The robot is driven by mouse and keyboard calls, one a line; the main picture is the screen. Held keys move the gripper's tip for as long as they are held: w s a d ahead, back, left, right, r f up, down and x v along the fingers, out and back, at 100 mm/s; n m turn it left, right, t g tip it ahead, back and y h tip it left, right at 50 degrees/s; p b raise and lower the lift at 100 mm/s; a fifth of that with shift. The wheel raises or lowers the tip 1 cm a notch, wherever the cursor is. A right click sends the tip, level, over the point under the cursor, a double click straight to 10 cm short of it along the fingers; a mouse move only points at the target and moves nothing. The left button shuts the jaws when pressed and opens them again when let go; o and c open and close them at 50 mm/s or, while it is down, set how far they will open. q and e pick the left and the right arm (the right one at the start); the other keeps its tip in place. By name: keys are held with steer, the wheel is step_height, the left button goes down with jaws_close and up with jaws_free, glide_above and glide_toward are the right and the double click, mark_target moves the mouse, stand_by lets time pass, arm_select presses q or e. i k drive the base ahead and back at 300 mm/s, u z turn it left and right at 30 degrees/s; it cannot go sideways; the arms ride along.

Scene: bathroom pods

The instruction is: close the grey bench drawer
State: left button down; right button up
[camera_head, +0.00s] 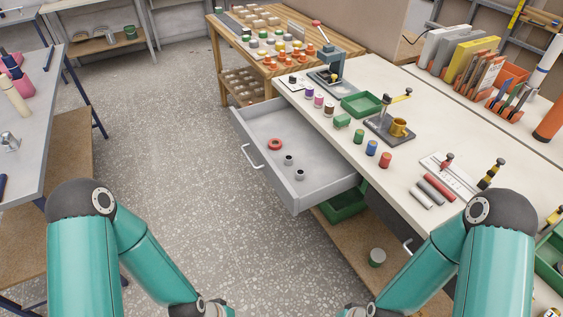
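The grey bench drawer (297,199) is pulled out from under the white-topped bench (441,131), toward the left of the picture. It has a pale bar handle (251,157) on its front. A red ring (274,144) and two small grey rings (293,166) lie inside it. My two arms come in from the lower left and lower right, in front of the drawer and apart from it. Both grippers are below the bottom edge of the picture, so their fingers are hidden.
A green bin (343,207) and a tin (377,257) sit on the shelf below the bench. A wooden table (262,66) with small parts stands behind the drawer. A grey table (33,105) stands at left. The speckled floor (160,130) between is clear.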

mark_target(328, 174)
steer(key=z, duration=0.15)
steer(key=i, duration=0.85)
